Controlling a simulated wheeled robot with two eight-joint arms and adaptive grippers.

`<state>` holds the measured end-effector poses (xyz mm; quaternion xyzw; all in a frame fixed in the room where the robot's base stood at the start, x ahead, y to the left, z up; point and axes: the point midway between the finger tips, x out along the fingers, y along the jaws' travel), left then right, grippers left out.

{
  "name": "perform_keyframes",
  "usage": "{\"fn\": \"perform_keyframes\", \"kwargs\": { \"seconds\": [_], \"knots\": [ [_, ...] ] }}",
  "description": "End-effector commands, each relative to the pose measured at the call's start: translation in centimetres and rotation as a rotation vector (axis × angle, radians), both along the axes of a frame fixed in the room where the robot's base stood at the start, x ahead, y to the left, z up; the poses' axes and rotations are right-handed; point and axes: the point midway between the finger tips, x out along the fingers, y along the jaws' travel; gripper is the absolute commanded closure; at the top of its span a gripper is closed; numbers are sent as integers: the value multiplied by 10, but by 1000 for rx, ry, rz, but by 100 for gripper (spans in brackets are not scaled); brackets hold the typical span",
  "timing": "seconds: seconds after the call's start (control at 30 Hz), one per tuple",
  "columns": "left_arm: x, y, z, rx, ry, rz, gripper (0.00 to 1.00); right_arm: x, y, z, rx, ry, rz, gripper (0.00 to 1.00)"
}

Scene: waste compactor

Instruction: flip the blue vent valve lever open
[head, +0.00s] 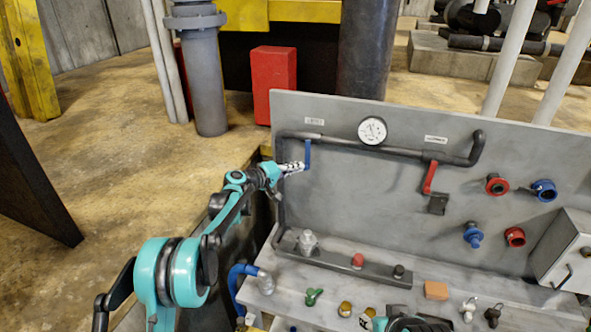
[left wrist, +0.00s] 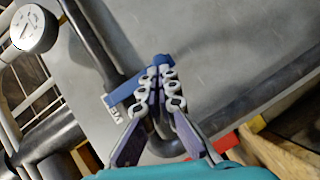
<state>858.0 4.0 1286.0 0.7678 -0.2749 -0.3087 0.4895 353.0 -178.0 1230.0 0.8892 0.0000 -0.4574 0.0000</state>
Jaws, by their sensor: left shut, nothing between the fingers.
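The blue vent valve lever (head: 307,155) hangs straight down from the dark pipe on the upright grey panel, left of the gauge. My left gripper (head: 298,167) is shut and empty, with its fingertips right at the lever's left side. In the left wrist view the blue lever (left wrist: 124,93) lies across and behind the closed fingers (left wrist: 158,82), which partly hide it. I cannot tell for sure whether they touch it. My right gripper's fingers are not seen; only a teal and black part of my right arm shows at the bottom edge.
A red lever (head: 429,178) hangs further right on the same pipe (head: 345,144). The round gauge (head: 372,130) sits between the levers. Red and blue fittings are at the panel's right. The bench (head: 340,285) below holds several small parts and a blue hose (head: 237,280).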

Motion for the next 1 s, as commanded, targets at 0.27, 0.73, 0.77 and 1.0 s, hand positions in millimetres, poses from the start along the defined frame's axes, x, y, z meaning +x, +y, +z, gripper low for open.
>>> {"fn": "perform_keyframes", "kwargs": {
  "seconds": [0.27, 0.73, 0.77, 1.0],
  "knots": [
    [-1, -4, -2, -46, 15, 0, 100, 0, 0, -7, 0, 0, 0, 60],
    [-4, -13, -5, -159, 52, -2, 100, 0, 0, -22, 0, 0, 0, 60],
    [-5, -14, -6, -171, 56, -2, 100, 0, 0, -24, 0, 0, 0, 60],
    [-8, -26, -9, -326, 106, -1, 100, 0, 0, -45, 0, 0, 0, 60]
  ]
}}
